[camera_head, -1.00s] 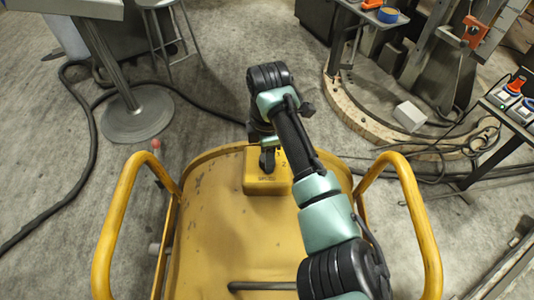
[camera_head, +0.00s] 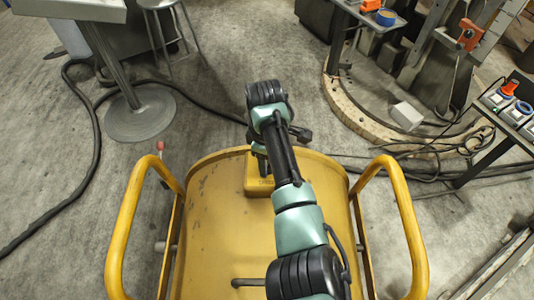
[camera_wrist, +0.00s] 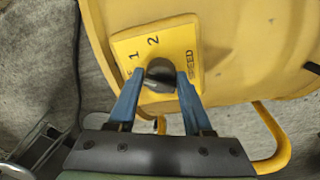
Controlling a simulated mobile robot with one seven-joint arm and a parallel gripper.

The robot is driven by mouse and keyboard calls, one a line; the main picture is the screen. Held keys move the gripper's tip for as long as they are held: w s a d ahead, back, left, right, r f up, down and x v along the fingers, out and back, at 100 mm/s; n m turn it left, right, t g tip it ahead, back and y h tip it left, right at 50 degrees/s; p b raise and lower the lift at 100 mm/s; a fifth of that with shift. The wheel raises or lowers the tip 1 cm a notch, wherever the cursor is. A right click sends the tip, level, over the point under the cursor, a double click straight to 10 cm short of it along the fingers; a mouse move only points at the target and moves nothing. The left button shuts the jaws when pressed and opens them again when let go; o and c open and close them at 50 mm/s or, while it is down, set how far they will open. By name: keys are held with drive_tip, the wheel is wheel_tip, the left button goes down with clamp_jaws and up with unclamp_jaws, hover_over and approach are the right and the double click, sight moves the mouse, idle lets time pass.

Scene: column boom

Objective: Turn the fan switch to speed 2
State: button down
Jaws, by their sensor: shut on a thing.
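The fan switch is a dark round knob (camera_wrist: 160,74) on a yellow panel (camera_wrist: 126,46). In the wrist view the panel shows the marks 1 and 2 and the word SPEED, with another mark partly hidden by the left finger. My gripper (camera_wrist: 160,80) has its two blue fingers shut on the knob, one on each side. Which mark the knob points to cannot be told. In the head view my arm covers the knob and most of the yellow switch box (camera_head: 257,187).
Yellow rails (camera_head: 126,222) stand on both sides of the yellow drum-like body (camera_head: 215,225). A round-footed stand (camera_head: 138,115) and a stool (camera_head: 172,30) are further left.

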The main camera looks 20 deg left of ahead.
drive_tip(key=m+p, duration=0.2)
drive_tip(key=m, duration=0.4)
drive_tip(key=shift+s+a+m+p, duration=0.1)
drive_tip(key=shift+m+p, duration=0.2)
drive_tip(key=shift+p, duration=0.1)
drive_tip(key=m+p, duration=0.1)
drive_tip(key=m, duration=0.4)
drive_tip(key=shift+h, duration=0.3)
drive_tip(key=shift+m, duration=0.3)
drive_tip(key=shift+c, duration=1.8)
unclamp_jaws()
wheel_tip(320, 180, up, 13)
drive_tip(key=shift+a, duration=0.3)
